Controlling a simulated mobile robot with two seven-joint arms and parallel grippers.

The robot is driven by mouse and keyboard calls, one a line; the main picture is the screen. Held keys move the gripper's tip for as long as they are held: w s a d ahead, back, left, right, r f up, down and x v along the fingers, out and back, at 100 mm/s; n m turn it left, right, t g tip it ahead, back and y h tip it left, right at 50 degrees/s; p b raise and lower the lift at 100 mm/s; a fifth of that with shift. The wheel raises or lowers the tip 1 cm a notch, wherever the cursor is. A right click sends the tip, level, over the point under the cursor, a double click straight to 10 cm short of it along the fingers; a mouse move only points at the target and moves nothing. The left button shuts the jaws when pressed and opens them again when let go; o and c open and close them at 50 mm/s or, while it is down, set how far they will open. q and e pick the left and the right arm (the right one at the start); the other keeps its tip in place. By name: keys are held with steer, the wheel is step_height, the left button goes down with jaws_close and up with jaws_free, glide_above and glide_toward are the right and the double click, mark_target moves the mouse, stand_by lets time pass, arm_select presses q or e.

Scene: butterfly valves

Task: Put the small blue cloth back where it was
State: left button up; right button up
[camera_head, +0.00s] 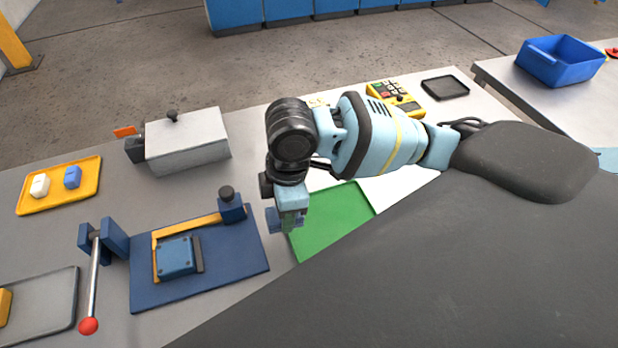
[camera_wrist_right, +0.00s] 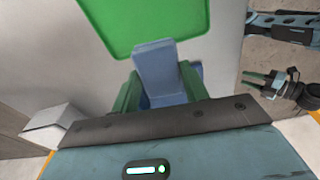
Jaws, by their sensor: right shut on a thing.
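The small blue cloth (camera_wrist_right: 158,72) is between the green fingers of my right gripper (camera_wrist_right: 165,92) in the right wrist view. The gripper is shut on it, and part of the cloth sticks out past the fingers. In the head view my right gripper (camera_head: 287,219) points down between the blue fixture plate and the green mat (camera_head: 335,215), at the mat's left edge. Bits of blue show at its tip. The mat also shows ahead of the cloth in the wrist view (camera_wrist_right: 145,22). My left gripper (camera_wrist_right: 262,84) shows at the wrist view's right, fingers apart and empty.
A blue fixture plate (camera_head: 200,285) with a clamped block lies left of my right gripper. A red-knobbed lever (camera_head: 94,285), a yellow tray (camera_head: 58,185) and a grey box (camera_head: 187,142) stand further left. A yellow device (camera_head: 393,98) and black tray (camera_head: 445,87) are behind my arm.

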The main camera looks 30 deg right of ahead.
steer(key=shift+f+n, duration=0.2)
steer(key=shift+n, duration=0.3)
steer(key=shift+w, duration=0.1)
steer(key=w+d, duration=0.3)
steer(key=d, duration=0.1)
steer(key=w+d+f, duration=0.1)
steer(key=w+d, duration=0.1)
steer(key=d, duration=0.1)
steer(key=w+d, duration=0.3)
steer(key=d, duration=0.1)
steer(key=shift+w+d+f+b, duration=0.15)
steer(key=shift+w+d+b, duration=0.2)
steer(key=shift+b, duration=0.05)
steer(key=shift+d, duration=0.1)
steer(key=shift+w+d+f, duration=0.15)
steer(key=shift+f, duration=0.45)
steer(key=shift+w+d+f, duration=0.1)
steer(key=shift+f, duration=0.5)
steer(key=shift+w+d+f, duration=0.15)
steer(key=shift+f, duration=0.45)
steer(key=shift+f, duration=0.15)
steer(key=o, duration=0.7)
steer(key=shift+c, duration=0.2)
